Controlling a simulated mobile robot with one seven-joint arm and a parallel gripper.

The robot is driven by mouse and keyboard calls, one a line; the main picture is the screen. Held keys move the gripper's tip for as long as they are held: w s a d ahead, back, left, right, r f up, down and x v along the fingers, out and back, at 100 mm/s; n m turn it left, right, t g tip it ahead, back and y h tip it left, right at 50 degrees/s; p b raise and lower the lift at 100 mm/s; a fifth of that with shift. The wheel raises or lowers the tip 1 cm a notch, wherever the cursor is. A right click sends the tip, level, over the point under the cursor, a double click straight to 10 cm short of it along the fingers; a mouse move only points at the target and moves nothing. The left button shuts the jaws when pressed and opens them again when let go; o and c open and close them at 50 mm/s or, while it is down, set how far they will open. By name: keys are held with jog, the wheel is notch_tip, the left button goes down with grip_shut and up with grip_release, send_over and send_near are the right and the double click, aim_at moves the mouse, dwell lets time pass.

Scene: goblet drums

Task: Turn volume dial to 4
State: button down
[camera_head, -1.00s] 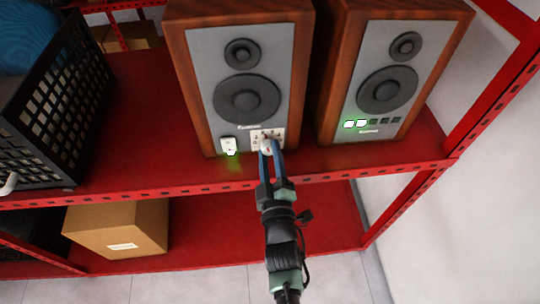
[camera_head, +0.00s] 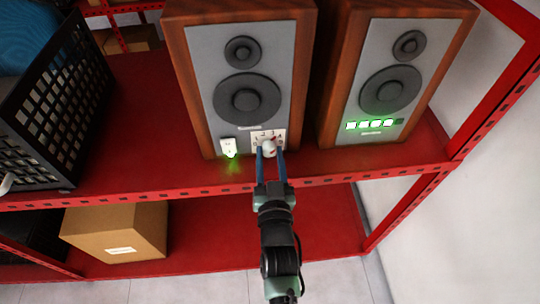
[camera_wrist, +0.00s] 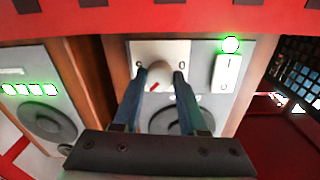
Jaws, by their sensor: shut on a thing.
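The volume dial (camera_head: 269,147) is a small pale knob low on the front of the left wooden speaker (camera_head: 245,62), on a white numbered plate. My gripper (camera_head: 269,154) is shut on the dial, one blue finger on each side. In the wrist view the dial (camera_wrist: 155,76) sits between the fingers, and a red mark on its face points down and left. The fingers partly hide the plate's numbers. On the right speaker (camera_head: 392,70), several green squares (camera_head: 370,124) of the indicator row are lit, and the rightmost square is dark.
A white switch (camera_head: 229,146) with a green light is just left of the dial. The red shelf's front edge (camera_head: 150,195) runs below the speakers. A black crate (camera_head: 50,110) stands at the left, and a cardboard box (camera_head: 115,230) is on the lower shelf.

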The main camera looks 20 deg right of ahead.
jog(key=shift+m, duration=1.7)
jog(key=shift+c, duration=2.2)
grip_release()
jog(key=v, duration=1.3)
